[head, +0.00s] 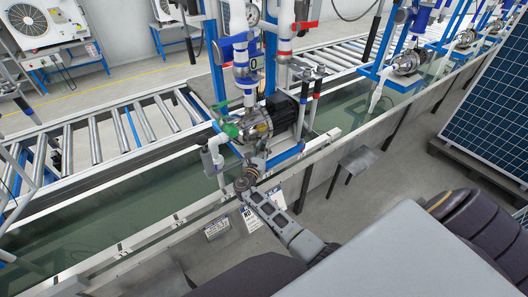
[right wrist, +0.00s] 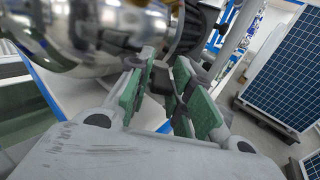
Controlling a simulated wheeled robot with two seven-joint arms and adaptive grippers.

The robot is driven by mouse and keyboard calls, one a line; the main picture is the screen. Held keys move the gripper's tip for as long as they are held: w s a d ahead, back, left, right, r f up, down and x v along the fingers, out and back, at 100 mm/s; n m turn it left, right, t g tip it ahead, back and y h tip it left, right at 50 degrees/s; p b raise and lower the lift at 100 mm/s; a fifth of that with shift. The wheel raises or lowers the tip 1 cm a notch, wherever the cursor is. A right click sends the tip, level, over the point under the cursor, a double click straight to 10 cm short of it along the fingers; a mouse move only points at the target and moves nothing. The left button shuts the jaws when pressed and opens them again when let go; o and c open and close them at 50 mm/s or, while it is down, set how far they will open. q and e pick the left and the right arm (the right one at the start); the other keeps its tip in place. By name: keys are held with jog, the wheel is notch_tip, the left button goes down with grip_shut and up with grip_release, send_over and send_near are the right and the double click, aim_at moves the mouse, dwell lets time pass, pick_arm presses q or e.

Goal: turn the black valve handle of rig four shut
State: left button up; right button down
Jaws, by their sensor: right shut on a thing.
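The nearest pump rig (head: 258,128) stands over the water trough, with a steel pump body and black motor. My right gripper (head: 246,176) reaches its lower front from the lower right. In the right wrist view my right gripper's green-padded fingers (right wrist: 167,60) are closed on a small dark part, which I take to be the black valve handle (right wrist: 163,80). The fingers hide most of it, so its angle cannot be told. The shiny steel pump body (right wrist: 90,35) is close beside the fingers. My left gripper is not in view.
The trough's metal rim (head: 150,237) runs under my right arm, with label cards (head: 252,218) hanging from it. A roller conveyor (head: 95,138) lies behind. More rigs (head: 408,60) stand farther right. A blue solar panel (head: 490,110) leans at the right.

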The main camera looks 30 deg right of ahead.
jog(key=shift+w+a+m+g+h, duration=0.2)
jog(key=shift+m+g+h, duration=0.2)
jog(key=shift+g, duration=0.1)
jog(key=shift+b, duration=0.45)
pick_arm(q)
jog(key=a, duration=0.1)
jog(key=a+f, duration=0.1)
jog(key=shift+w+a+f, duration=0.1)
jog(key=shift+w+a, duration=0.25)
pick_arm(e)
jog(key=shift+m+g+h, duration=0.3)
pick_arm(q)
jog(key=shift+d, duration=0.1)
pick_arm(e)
jog(key=shift+r, duration=0.1)
jog(key=c, duration=1.3)
grip_release()
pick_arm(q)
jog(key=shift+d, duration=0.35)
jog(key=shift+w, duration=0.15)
pick_arm(e)
jog(key=shift+a, duration=0.1)
